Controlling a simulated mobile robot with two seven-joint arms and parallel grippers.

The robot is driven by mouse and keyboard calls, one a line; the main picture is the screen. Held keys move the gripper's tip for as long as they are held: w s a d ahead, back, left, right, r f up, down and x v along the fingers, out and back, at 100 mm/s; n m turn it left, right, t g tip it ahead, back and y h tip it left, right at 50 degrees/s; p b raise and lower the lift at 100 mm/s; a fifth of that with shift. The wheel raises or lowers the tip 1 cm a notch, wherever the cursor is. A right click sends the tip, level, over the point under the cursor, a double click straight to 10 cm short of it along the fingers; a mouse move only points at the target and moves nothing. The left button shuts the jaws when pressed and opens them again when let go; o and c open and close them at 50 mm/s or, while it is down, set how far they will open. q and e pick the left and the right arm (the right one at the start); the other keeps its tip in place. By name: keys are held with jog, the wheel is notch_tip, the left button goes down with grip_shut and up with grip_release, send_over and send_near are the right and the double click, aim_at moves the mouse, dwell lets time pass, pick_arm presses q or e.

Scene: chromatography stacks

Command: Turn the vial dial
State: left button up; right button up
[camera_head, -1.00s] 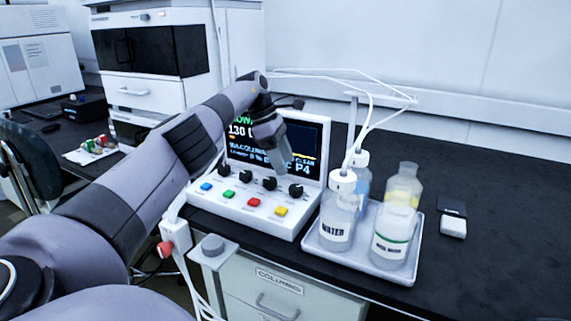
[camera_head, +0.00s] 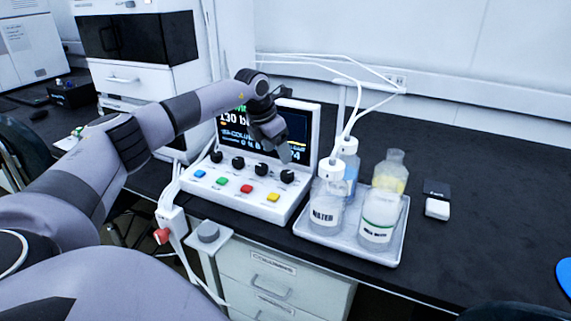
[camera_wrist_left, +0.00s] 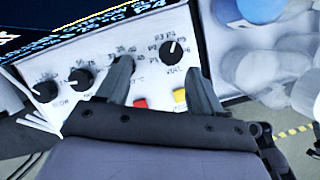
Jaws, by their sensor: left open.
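The vial dial (camera_head: 287,176) is the black knob at the right end of the knob row on the white control panel (camera_head: 212,196). In the left wrist view, the vial dial (camera_wrist_left: 172,52) has marks such as P3, P4 and P5 around it. My left gripper (camera_head: 284,155) is above the panel, in front of the screen, close to the vial dial. In the left wrist view, the left gripper (camera_wrist_left: 161,72) is open and empty. The vial dial shows between the fingers, nearer the right one. The left finger partly covers the neighbouring knob. Contact is not visible.
A metal tray (camera_head: 395,245) with several bottles stands right of the panel. Thin tubes run from the bottles toward the wall. Coloured buttons lie in front of the knobs.

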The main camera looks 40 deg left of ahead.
aim_at(287, 173)
pick_arm(q)
jog(key=shift+w+d+f+n, duration=0.3)
jog(key=shift+f+n, duration=0.05)
jog(key=shift+f, duration=0.75)
jog(key=shift+w+d+f+n, duration=0.25)
jog(key=shift+d+f+n, duration=0.05)
jog(key=shift+f, duration=0.85)
jog(key=shift+w+d+f+n, duration=0.3)
jog(key=shift+f+n, duration=0.05)
jog(key=shift+f, duration=0.75)
jog(key=c, duration=1.1)
